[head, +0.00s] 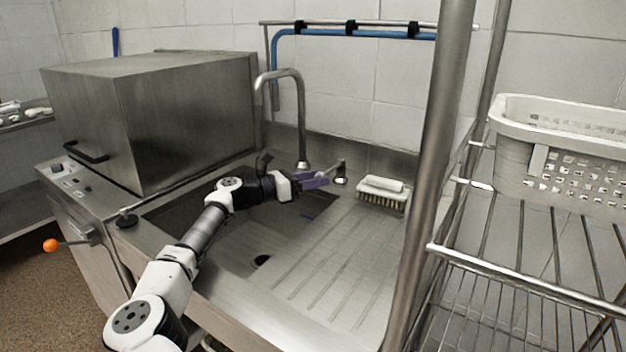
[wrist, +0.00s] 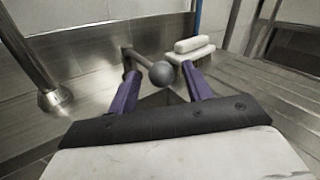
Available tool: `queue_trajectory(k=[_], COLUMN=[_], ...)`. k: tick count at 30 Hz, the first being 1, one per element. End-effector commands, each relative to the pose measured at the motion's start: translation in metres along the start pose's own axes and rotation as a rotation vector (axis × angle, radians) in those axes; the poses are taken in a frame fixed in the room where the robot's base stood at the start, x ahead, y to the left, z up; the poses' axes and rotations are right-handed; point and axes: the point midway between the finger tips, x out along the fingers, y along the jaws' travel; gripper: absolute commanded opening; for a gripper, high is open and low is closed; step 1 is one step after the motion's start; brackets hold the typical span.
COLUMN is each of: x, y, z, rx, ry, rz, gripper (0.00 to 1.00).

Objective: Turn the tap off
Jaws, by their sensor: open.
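The tap's tall curved spout (head: 280,75) rises behind the sink, and its lower end shows in the wrist view (wrist: 28,55). To its right, a small metal lever stands on a round base (head: 341,180). In the wrist view the lever ends in a dark grey ball knob (wrist: 162,73). My gripper (head: 322,179) reaches over the sink from the left, close to the lever. In the wrist view its purple fingers (wrist: 160,72) are open, with the knob showing between their tips. I cannot tell whether they touch it. No water stream is visible.
A white scrubbing brush (head: 382,191) lies right of the lever. The ribbed drainboard (head: 330,255) is clear. A steel box machine (head: 150,120) stands left. A metal post (head: 437,150) and a wire rack with a white perforated basket (head: 560,150) stand right.

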Motion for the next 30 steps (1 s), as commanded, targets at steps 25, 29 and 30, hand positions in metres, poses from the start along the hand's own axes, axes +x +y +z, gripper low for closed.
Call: queue_trajectory(k=[25, 29, 30], x=[-0.131, -0.137, -0.138], y=[0.001, 0.000, 0.000], z=[-0.001, 0.000, 0.000], rx=[0.000, 0.001, 0.000], ry=[0.000, 0.000, 0.000], rz=[0.002, 0.001, 0.001], gripper=[0.50, 0.50, 0.50])
